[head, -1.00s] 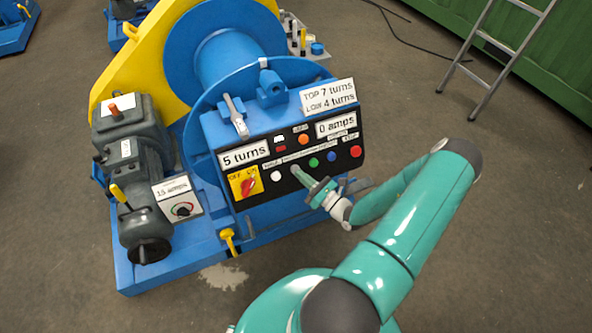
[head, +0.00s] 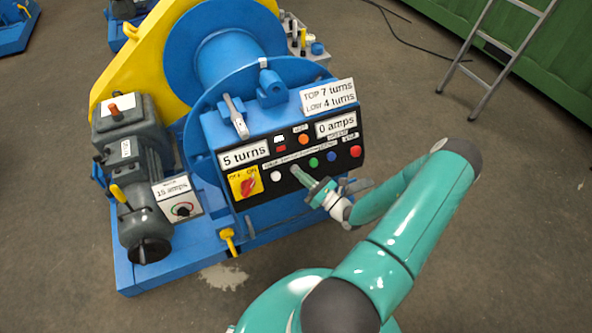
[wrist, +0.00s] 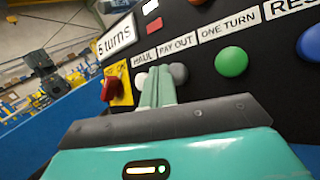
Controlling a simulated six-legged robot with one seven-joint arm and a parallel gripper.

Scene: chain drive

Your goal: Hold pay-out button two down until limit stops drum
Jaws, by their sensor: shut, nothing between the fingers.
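A black control panel (head: 290,187) faces my arm on the front of a blue winch with a blue drum (head: 226,58). In the wrist view, the grey button (wrist: 179,73) under the PAY OUT label (wrist: 177,45) is partly hidden by my fingers. My gripper (wrist: 158,72) is shut and empty, its tips at the panel between the white button (wrist: 141,81) under HAUL and the grey one. The turns display (head: 244,154) reads 5 turns; the amps display (head: 336,125) reads 0 amps.
A green button (wrist: 231,62) sits under ONE TURN, close right of my fingers. A red rotary switch (head: 249,186) on a yellow plate is at the panel's left. A sign (head: 328,97) reads TOP 7 turns, LOW 4 turns. A ladder (head: 497,60) stands at the right.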

